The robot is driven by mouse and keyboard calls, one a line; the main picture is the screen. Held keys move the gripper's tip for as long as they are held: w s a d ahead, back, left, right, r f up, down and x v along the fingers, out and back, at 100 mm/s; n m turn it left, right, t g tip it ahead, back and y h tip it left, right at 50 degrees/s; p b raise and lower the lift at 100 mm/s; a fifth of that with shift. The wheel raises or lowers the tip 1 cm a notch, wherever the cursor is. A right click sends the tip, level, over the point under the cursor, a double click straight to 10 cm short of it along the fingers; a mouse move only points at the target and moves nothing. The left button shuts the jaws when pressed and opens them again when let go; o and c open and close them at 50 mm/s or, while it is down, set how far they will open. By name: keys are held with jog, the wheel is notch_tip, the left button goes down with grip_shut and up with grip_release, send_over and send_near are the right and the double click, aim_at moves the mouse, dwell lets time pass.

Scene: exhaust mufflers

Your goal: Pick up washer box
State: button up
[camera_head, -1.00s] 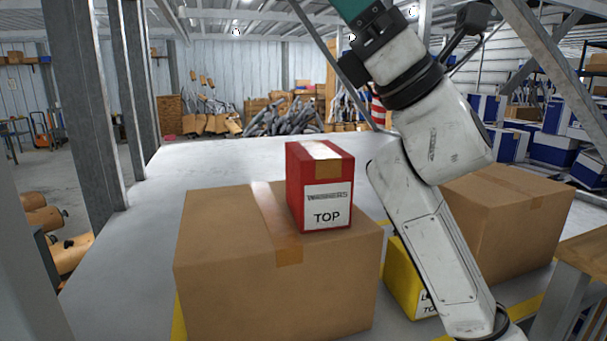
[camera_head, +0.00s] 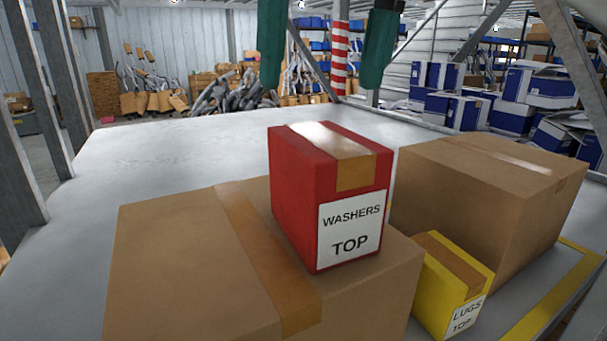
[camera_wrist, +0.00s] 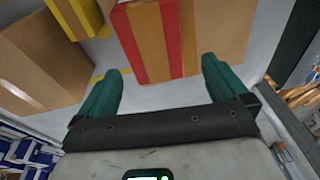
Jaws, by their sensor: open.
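The washer box (camera_head: 296,195) is red with brown tape on top and a white label reading "WASHERS TOP". It sits upright on a large cardboard box (camera_head: 165,255) in the head view. My gripper (camera_head: 325,75) shows as two green fingers hanging above and beyond the box, apart and empty. In the wrist view the gripper (camera_wrist: 160,80) is open, and the red washer box (camera_wrist: 134,48) lies ahead of the fingers, roughly between them. No contact shows between the fingers and the box.
A second cardboard box (camera_head: 480,190) stands to the right. A yellow lugs box (camera_head: 432,300) sits between the two cardboard boxes. The grey tabletop (camera_head: 170,155) is bare behind and to the left. Metal posts (camera_head: 85,80) stand at the left.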

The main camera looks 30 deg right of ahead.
aim_at(323, 137)
jog(key=shift+d, duration=0.4)
jog(key=shift+h, duration=0.3)
jog(key=f, duration=0.4)
jog(key=shift+w+f, duration=0.2)
jog(key=shift+w, duration=0.2)
jog(key=shift+w+f+p, duration=0.2)
jog(key=shift+f, duration=1.35)
jog(key=shift+w+f+p, duration=0.2)
jog(key=shift+f, duration=1.3)
jog(key=shift+r, duration=0.1)
jog(key=c, duration=1)
